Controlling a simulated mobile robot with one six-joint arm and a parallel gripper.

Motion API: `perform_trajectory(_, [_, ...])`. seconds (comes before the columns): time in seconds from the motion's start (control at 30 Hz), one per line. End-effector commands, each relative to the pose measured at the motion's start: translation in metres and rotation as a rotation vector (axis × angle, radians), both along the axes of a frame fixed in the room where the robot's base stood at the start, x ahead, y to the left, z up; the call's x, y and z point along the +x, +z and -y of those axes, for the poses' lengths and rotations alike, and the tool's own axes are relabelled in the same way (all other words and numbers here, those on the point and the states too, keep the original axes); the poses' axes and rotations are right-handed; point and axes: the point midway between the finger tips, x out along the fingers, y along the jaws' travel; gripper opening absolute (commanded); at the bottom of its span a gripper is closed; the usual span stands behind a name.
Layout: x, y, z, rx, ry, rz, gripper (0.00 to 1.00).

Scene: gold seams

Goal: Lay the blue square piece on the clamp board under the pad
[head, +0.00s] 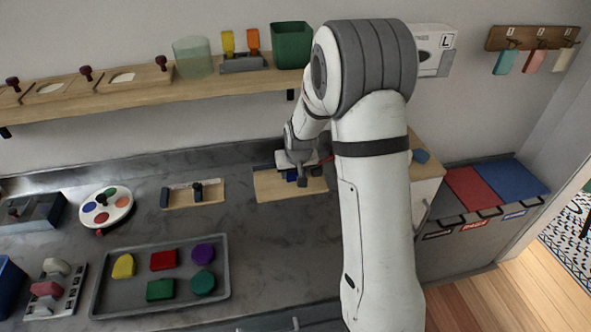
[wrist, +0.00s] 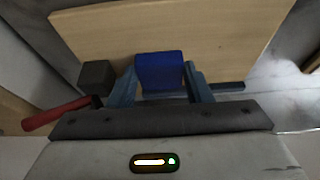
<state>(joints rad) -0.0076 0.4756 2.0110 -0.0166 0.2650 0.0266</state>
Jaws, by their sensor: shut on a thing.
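The blue square piece (wrist: 160,70) is between the two fingers of my gripper (wrist: 161,84) in the wrist view. My gripper is shut on it. In the head view, my gripper (head: 298,168) is over the wooden clamp board (head: 265,186), which also fills much of the wrist view (wrist: 215,40). A dark block (wrist: 96,75), seemingly the clamp's pad, is left of the piece in the wrist view, beside a red handle (wrist: 55,114). The piece is apart from the pad sideways. I cannot tell whether the piece touches the board.
A grey tray (head: 99,285) with several coloured pieces lies at front left. Another wooden board (head: 215,200) with dark fittings lies left of the clamp board. A round colour palette (head: 105,207) is farther left. A shelf (head: 130,96) runs above. Bare counter (head: 265,240) lies in front.

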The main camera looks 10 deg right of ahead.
Motion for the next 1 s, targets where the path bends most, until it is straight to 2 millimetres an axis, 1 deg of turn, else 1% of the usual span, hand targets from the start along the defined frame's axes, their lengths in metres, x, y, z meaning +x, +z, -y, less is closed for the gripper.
perform_trajectory(0.2, [0.0,0.0,0.0,0.0,0.001,0.003,0.2])
perform_trajectory(0.33, [0.0,-0.004,-0.001,0.0,0.001,0.003,0.2])
perform_trajectory(0.37, [0.0,-0.004,-0.001,0.0,0.001,0.003,0.46])
perform_trajectory(0.6, [0.0,-0.003,-0.001,-0.001,0.002,0.003,0.65])
perform_trajectory(0.63, [0.0,-0.003,-0.001,-0.001,0.002,0.003,0.67])
perform_trajectory(0.87, [0.0,-0.002,-0.001,0.0,0.002,0.003,0.67])
perform_trajectory(1.0, [-0.002,0.007,-0.002,0.0,0.002,0.005,0.67])
